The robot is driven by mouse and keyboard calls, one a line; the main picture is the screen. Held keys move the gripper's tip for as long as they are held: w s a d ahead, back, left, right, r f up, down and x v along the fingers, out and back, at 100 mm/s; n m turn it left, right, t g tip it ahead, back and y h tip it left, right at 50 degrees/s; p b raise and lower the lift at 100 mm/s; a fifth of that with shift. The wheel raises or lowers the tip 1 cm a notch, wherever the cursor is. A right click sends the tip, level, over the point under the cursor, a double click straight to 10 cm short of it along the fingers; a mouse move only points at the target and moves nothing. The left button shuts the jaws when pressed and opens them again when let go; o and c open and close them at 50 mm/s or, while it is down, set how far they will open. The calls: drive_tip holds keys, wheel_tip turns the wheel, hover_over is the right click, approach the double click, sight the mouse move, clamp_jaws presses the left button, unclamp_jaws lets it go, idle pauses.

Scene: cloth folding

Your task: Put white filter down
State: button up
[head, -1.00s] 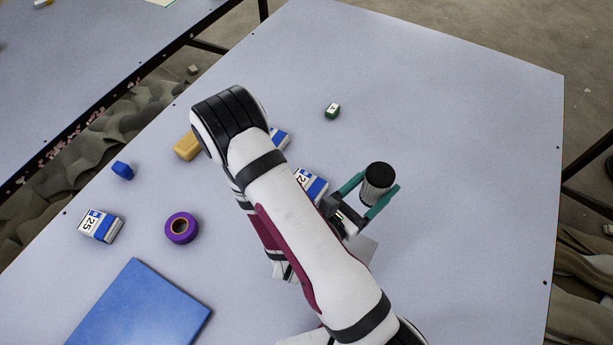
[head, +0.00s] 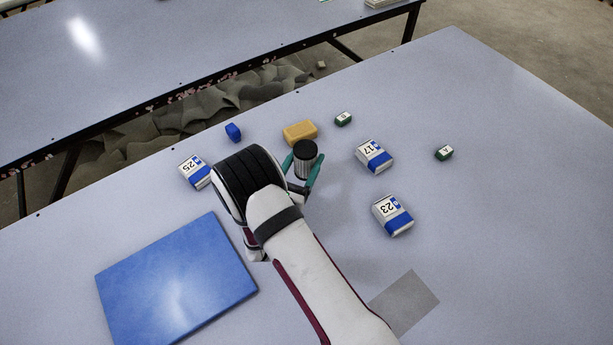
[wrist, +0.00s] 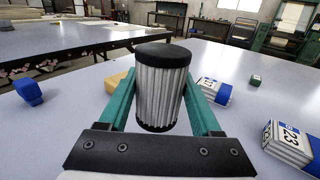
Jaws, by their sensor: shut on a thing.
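The white filter is a pleated cylinder with black caps (head: 305,160). It is held upright between the teal fingers of my gripper (head: 304,172). In the wrist view the filter (wrist: 161,90) fills the middle, with a teal finger of my gripper (wrist: 160,105) on each side. My gripper is shut on it. In the head view it is over the table, just in front of the yellow block (head: 299,132). Whether the filter's base touches the table cannot be told.
White-and-blue boxes marked 17 (head: 374,156), 23 (head: 392,215) and 25 (head: 196,171) stand around. Small green blocks (head: 343,118) (head: 444,153), a blue object (head: 233,132) and a blue panel (head: 178,281) lie on the table (head: 500,240). A grey square (head: 404,303) lies at front right.

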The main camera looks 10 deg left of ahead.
sight(306, 172)
wheel_tip(306, 172, down, 5)
drive_tip(key=shift+d+r, duration=0.1)
drive_tip(key=o, duration=1.4)
